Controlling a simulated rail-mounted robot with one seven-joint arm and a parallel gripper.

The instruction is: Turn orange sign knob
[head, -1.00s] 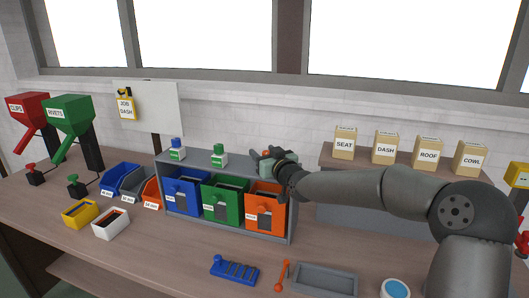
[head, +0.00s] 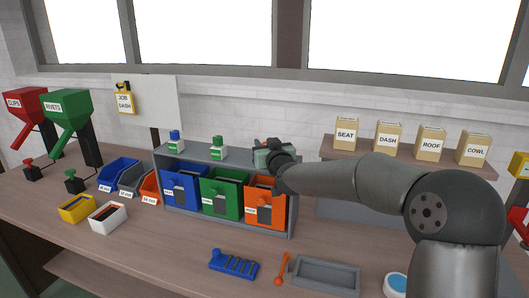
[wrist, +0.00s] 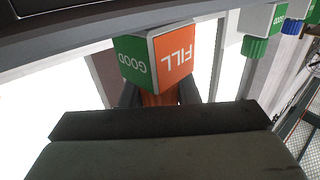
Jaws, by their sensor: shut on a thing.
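The orange sign knob (wrist: 160,99) shows in the wrist view, with a block-shaped sign (wrist: 158,60) on it. The sign has an orange FILL face and a green GOOD face, and its lettering appears upside down there. My gripper (wrist: 161,93) is shut on the knob, with a dark finger on each side. In the head view my gripper (head: 270,154) is at the top of the shelf unit, above the orange bin (head: 264,204). The gripper and wrist mostly hide the sign and knob in that view.
Blue (head: 174,142) and green (head: 218,148) signs stand on the same shelf top (head: 196,152), to the left of my gripper. Labelled boxes (head: 388,138) stand on a raised shelf at right. A grey tray (head: 325,275) and a blue rack (head: 233,265) lie on the bench.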

